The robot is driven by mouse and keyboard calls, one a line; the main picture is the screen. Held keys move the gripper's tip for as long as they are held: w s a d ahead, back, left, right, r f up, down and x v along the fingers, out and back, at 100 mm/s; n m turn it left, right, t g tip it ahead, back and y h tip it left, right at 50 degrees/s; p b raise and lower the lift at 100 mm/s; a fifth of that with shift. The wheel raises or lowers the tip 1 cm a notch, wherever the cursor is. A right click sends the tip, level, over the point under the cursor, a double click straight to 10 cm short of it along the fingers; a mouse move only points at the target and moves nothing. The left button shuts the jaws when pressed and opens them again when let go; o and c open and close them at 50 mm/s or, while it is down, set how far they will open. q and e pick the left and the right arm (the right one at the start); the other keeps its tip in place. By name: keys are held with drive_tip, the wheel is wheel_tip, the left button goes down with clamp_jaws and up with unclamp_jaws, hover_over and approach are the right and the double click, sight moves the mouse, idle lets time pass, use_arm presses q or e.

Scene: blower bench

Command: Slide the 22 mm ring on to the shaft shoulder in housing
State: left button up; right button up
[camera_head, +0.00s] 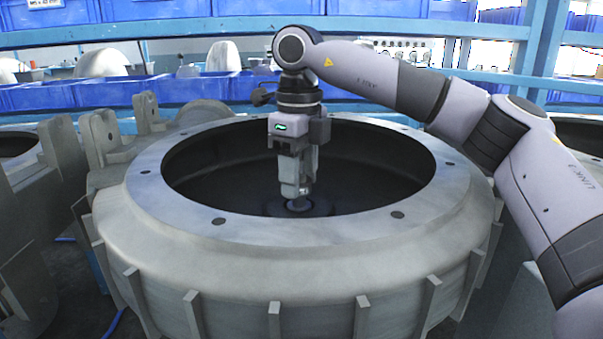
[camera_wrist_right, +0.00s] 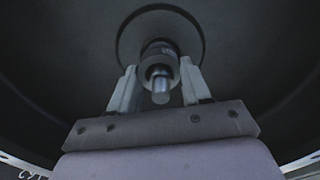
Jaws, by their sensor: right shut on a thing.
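The housing (camera_head: 150,245) is a large, round, light-grey casting with a wide open top and a dark interior. My right gripper (camera_head: 297,194) reaches down through the opening to the middle of the housing, fingers pointing down. In the wrist view my right gripper (camera_wrist_right: 158,68) has one finger on each side of the shaft (camera_wrist_right: 160,90), which stands up from a round dark boss at the bottom. The ring (camera_wrist_right: 157,62) shows as a grey band around the shaft between the fingertips, and the gripper is shut on it. Whether it touches the shoulder cannot be told. My left gripper is not in view.
The housing's flat rim (camera_head: 165,201) with bolt holes surrounds the gripper, with free room inside on all sides. Other grey castings (camera_head: 50,190) stand close at the left. Blue shelving with bins (camera_head: 100,95) runs behind.

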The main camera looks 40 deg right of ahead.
drive_tip(key=shift+a+f, duration=0.15)
drive_tip(key=shift+f, duration=0.25)
